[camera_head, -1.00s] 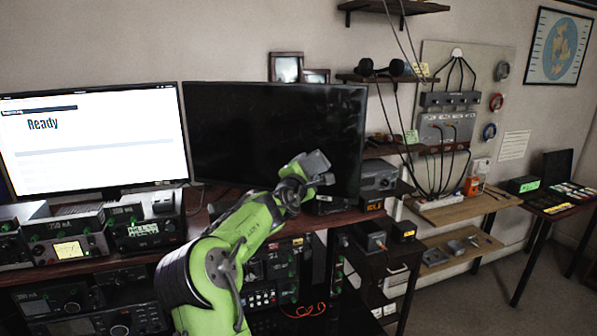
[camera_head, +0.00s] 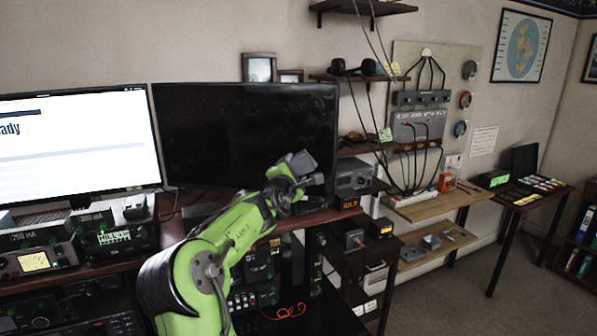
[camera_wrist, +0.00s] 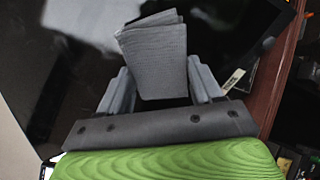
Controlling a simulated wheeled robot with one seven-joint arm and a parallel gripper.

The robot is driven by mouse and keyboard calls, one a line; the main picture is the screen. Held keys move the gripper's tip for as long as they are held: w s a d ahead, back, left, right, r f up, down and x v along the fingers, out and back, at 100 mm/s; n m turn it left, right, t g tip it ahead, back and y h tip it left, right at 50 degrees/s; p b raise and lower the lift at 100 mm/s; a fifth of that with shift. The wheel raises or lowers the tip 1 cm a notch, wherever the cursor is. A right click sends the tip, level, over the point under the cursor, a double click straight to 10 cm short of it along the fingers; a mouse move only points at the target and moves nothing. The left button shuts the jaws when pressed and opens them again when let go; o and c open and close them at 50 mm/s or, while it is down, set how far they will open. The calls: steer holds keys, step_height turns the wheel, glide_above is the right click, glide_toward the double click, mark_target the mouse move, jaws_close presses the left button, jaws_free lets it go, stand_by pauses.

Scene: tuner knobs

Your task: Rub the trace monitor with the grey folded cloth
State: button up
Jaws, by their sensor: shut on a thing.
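The grey folded cloth (camera_wrist: 152,55) stands out from between the fingers of my gripper (camera_wrist: 160,88) in the wrist view. My gripper is shut on it. In the head view my gripper (camera_head: 302,172) is in front of the lower right part of a dark, blank monitor (camera_head: 230,130), with the grey cloth (camera_head: 301,160) at its tip. The dark screen (camera_wrist: 75,75) also fills much of the wrist view behind the cloth. I cannot tell whether the cloth touches the screen. A second monitor (camera_head: 80,150), lit white, stands to the left. No label shows which is the trace monitor.
Radio units (camera_head: 115,238) stand on the dark red desk below the screens. A grey box (camera_head: 353,177) sits just right of the dark monitor. Shelves and a cabled panel (camera_head: 420,125) are farther right. Open floor (camera_head: 450,300) lies at the lower right.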

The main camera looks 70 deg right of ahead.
steer(key=w+p, duration=0.1)
steer(key=w, duration=0.5)
steer(key=shift+a+p, duration=0.3)
steer(key=shift+a, duration=0.15)
steer(key=s+a+b, duration=0.1)
steer(key=a+b, duration=0.4)
steer(key=a, duration=0.3)
steer(key=shift+s+a, duration=0.25)
steer(key=shift+a, duration=0.05)
